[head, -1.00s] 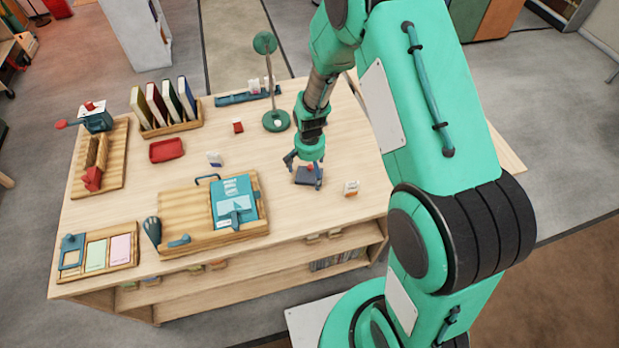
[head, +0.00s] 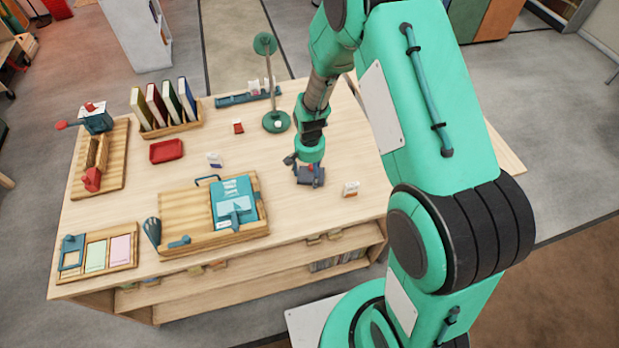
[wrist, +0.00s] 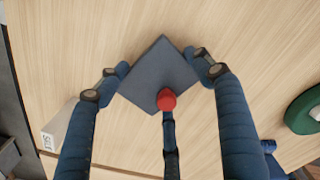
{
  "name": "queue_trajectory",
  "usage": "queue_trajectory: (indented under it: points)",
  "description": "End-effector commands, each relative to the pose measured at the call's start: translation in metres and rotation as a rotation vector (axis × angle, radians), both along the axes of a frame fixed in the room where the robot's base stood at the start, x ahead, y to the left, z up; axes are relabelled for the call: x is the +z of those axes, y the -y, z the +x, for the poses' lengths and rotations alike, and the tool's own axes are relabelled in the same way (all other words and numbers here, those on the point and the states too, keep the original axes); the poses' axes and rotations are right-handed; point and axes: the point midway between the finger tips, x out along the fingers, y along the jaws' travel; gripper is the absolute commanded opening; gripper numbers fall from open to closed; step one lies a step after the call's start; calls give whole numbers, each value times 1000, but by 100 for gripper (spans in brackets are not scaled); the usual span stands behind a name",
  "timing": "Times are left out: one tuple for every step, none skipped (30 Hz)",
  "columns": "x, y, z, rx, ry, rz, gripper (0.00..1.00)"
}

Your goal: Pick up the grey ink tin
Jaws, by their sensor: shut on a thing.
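The grey ink tin (head: 311,177) is a flat, square, dark grey block near the right part of the tabletop. In the wrist view the tin (wrist: 160,72) lies turned like a diamond, with a red knob (wrist: 166,100) at its near corner. My gripper (head: 308,176) is over the tin, pointing down. In the wrist view my gripper (wrist: 163,73) is shut on the tin, a blue finger on each side of it. The tin's underside is hidden, and I cannot tell whether it is clear of the table.
A wooden board (head: 180,205) with a teal book is left. The tabletop between is clear.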

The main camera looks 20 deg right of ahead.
Motion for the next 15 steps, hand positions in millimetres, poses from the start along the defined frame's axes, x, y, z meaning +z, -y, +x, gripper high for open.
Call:
queue_trajectory:
  points:
    - [0,0,0,0,0,0,22]
    - [0,0,0,0,0,0,22]
    - [0,0,0,0,0,0,22]
    - [0,0,0,0,0,0,22]
    - [0,0,0,0,0,0,22]
    - [0,0,0,0,0,0,22]
    - [0,0,0,0,0,0,22]
    - [0,0,0,0,0,0,22]
    - [1,0,0,0,0,0,22]
    - [2,0,0,0,0,0,22]
    - [3,0,0,0,0,0,22]
    - [4,0,0,0,0,0,22]
    - [6,0,0,0,1,0,22]
    - [8,0,0,0,1,0,22]
    - [11,0,0,0,1,0,22]
